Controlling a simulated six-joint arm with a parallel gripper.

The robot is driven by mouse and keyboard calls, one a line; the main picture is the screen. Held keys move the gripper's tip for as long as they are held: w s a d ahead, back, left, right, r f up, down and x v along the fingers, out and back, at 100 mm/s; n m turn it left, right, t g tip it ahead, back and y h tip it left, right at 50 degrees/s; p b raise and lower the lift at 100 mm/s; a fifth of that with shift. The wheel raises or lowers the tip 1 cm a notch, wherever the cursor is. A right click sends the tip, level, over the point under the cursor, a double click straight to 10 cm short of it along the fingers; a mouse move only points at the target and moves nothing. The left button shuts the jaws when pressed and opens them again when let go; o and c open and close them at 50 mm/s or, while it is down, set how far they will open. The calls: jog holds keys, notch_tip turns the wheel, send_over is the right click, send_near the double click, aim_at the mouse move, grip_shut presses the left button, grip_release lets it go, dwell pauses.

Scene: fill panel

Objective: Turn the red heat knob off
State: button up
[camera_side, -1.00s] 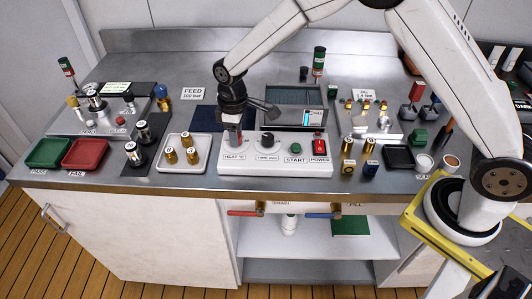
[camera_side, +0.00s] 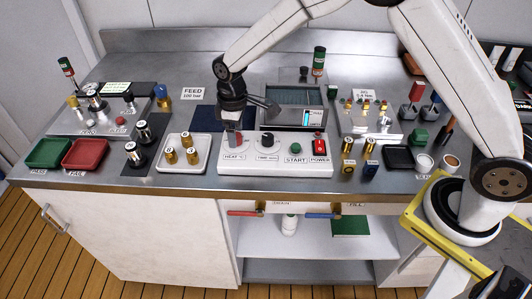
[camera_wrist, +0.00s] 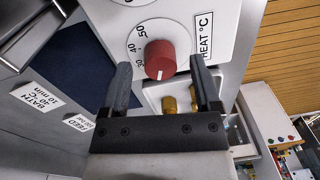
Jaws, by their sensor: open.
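The red heat knob (camera_wrist: 160,59) sits on the white control panel (camera_wrist: 215,20) beside a "HEAT °C" label, with a dial marked 30, 40 and 50 around it. A white pointer line shows on its face. My gripper (camera_wrist: 162,75) is open, with one dark finger on each side of the knob in the wrist view; I cannot tell whether either finger touches it. In the side view my gripper (camera_side: 233,133) is over the left end of the panel, and the knob (camera_side: 234,140) is partly hidden by the fingers.
On the panel to the right are a black time knob (camera_side: 267,140), a green start button (camera_side: 296,147) and a red power switch (camera_side: 319,144). A white tray (camera_side: 182,163) with brass pieces stands just left of the panel. A screened unit (camera_side: 292,105) stands behind.

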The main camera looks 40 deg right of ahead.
aim_at(237, 134)
jog(key=shift+w+d+r, duration=0.1)
jog(key=shift+r, duration=3.45)
jog(key=shift+d, duration=0.1)
jog(key=shift+s+d+r, duration=0.1)
jog(key=shift+s+d, duration=0.3)
jog(key=s+d+m+t, duration=0.1)
jog(key=s+d+m, duration=0.2)
jog(key=s+d, duration=0.3)
jog(key=s+d+f+m+t, duration=0.1)
jog(key=s+d+m, duration=0.3)
jog(key=s, duration=0.9)
jog(key=shift+s+d+f+m+t, duration=0.15)
jog(key=shift+s+d+m+t, duration=0.2)
jog(key=shift+d, duration=0.7)
